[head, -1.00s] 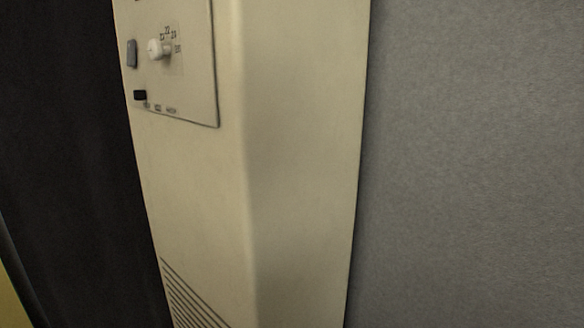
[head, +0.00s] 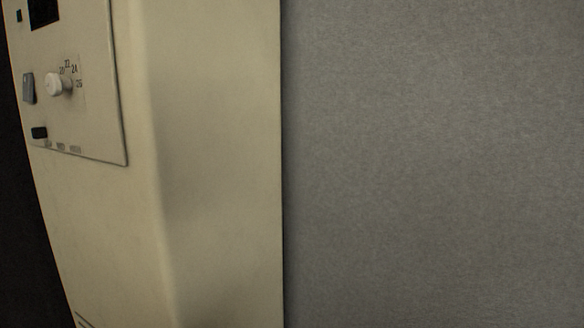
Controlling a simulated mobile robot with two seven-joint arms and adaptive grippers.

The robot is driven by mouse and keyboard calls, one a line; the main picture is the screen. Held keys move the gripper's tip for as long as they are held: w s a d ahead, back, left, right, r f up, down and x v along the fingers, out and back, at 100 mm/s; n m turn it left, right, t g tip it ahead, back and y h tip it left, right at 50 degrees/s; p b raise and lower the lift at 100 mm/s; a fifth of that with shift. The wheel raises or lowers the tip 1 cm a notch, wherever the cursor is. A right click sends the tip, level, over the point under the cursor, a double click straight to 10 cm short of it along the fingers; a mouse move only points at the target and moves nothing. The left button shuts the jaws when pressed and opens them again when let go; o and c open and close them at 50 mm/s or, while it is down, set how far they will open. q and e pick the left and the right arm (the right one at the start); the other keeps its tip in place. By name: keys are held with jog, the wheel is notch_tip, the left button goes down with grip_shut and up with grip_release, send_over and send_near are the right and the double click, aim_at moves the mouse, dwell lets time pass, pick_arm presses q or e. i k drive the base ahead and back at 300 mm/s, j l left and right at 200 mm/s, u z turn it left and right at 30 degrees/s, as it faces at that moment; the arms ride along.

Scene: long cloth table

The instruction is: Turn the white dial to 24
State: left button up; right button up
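The white dial (head: 56,85) is a small round knob sticking out from a control panel (head: 100,125) at the upper left of the head view. Small dark numbers sit in an arc above and to the right of it, and 24 (head: 74,69) is among them at its upper right. I cannot tell which number the dial points to. The panel is on the front of a tall cream cabinet (head: 215,180). Neither of my grippers is in view.
A grey rocker switch (head: 28,88) is left of the dial, and a small black button (head: 39,132) is below it. A dark display (head: 43,12) is at the top edge. A plain grey surface (head: 430,160) fills the right half.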

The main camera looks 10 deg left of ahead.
aim_at(54, 86)
jog(key=k+j, duration=0.35)
jog(key=k+j+u, duration=0.15)
jog(key=k+j, duration=0.25)
jog(key=j, duration=0.15)
jog(key=k+j, duration=0.35)
jog(key=j, duration=0.15)
jog(key=k+j+u, duration=0.1)
jog(key=k+j, duration=0.25)
jog(key=j, duration=0.15)
